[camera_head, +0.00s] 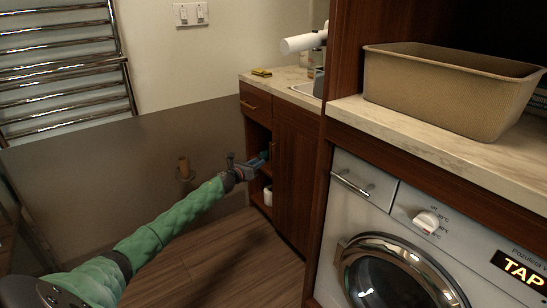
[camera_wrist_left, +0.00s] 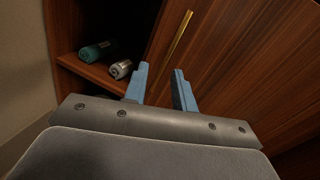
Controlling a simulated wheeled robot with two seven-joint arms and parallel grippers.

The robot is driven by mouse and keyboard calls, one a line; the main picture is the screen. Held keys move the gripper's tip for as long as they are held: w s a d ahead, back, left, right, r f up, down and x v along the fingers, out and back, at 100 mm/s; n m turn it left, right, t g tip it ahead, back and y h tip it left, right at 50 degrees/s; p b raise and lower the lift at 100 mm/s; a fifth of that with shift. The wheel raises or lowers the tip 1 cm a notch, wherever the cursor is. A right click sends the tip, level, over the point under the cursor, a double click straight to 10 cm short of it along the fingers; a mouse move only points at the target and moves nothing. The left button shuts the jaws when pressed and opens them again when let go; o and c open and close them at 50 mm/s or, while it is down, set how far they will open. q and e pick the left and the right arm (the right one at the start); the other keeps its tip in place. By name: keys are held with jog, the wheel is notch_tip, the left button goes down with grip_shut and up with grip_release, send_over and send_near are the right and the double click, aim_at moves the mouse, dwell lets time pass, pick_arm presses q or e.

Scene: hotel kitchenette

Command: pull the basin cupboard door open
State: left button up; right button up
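The basin cupboard door (camera_head: 297,185) is dark brown wood below the counter and looks shut. Its upright brass handle (camera_head: 272,150) is near the door's left edge. The handle also shows in the left wrist view (camera_wrist_left: 180,35). My left gripper (camera_head: 264,158) is just in front of the cupboard by the handle. In the left wrist view its two blue fingers (camera_wrist_left: 161,70) are apart with nothing between them. The handle appears beyond the fingertips, slightly to the right of their middle. I cannot tell the exact gap. My right gripper is out of view.
Open shelves left of the door hold a teal roll (camera_wrist_left: 97,52) and a silver can-like item (camera_wrist_left: 121,69). A drawer (camera_head: 255,104) is above them. A washing machine (camera_head: 400,230) stands to the right. Wooden floor (camera_head: 240,265) is clear before the cupboard.

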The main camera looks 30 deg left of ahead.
pick_arm(q)
jog(key=m, duration=0.1)
jog(key=d+m+h, duration=0.1)
jog(key=shift+m, duration=0.3)
jog(key=shift+w+d+b, duration=0.15)
jog(key=shift+w+d, duration=0.05)
jog(key=shift+w, duration=1.05)
jog(key=shift+w+d+b, duration=0.2)
jog(key=shift+w, duration=1.05)
jog(key=shift+w+d+b, duration=0.15)
jog(key=shift+w+d, duration=0.05)
jog(key=shift+w, duration=1.05)
grip_shut()
